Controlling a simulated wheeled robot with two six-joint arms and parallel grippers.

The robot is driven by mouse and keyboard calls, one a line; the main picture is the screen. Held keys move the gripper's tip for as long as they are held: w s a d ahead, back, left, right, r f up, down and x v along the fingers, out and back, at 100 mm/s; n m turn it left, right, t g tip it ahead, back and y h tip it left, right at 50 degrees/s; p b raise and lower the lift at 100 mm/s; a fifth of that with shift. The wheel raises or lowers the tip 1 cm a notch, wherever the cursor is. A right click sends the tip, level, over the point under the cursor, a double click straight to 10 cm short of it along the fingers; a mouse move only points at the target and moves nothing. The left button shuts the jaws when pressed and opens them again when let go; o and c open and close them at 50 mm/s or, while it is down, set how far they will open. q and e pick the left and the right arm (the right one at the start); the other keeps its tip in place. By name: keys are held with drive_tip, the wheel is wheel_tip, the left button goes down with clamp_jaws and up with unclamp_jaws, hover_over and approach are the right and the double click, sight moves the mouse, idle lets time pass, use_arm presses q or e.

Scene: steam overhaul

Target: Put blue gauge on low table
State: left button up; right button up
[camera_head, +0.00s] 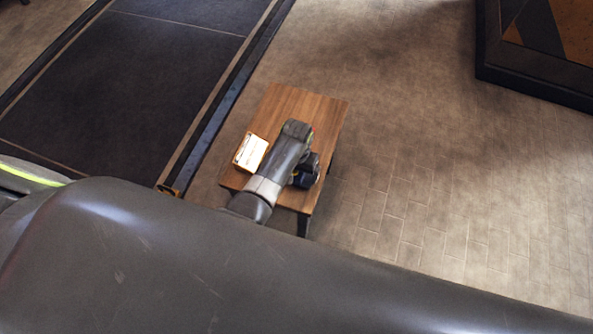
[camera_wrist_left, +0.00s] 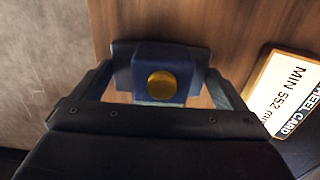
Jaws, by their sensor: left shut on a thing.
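The blue gauge (camera_wrist_left: 192,75) is a dark blue block with a round yellow-gold spot, on a wider dark base. In the left wrist view it sits between the two fingers of my left gripper (camera_wrist_left: 160,88), which is shut on it. In the head view my left gripper (camera_head: 306,170) is over the near part of the low wooden table (camera_head: 290,101). The table's wood also shows behind the gauge in the left wrist view (camera_wrist_left: 225,30). I cannot tell whether the gauge touches the tabletop. My right gripper is not in view.
A white wheel card (camera_head: 251,152) lies on the table's left side, close to my left gripper; it also shows in the left wrist view (camera_wrist_left: 288,95). The far part of the tabletop is clear. A dark sunken or covered floor area (camera_head: 125,75) lies left. Open floor (camera_head: 430,150) is right.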

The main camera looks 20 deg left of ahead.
use_arm(q)
drive_tip(key=shift+f, duration=0.15)
drive_tip(key=o, duration=1)
drive_tip(key=shift+f, duration=0.1)
wheel_tip(320, 180, up, 12)
drive_tip(key=p, duration=0.2)
drive_tip(key=shift+p, duration=0.35)
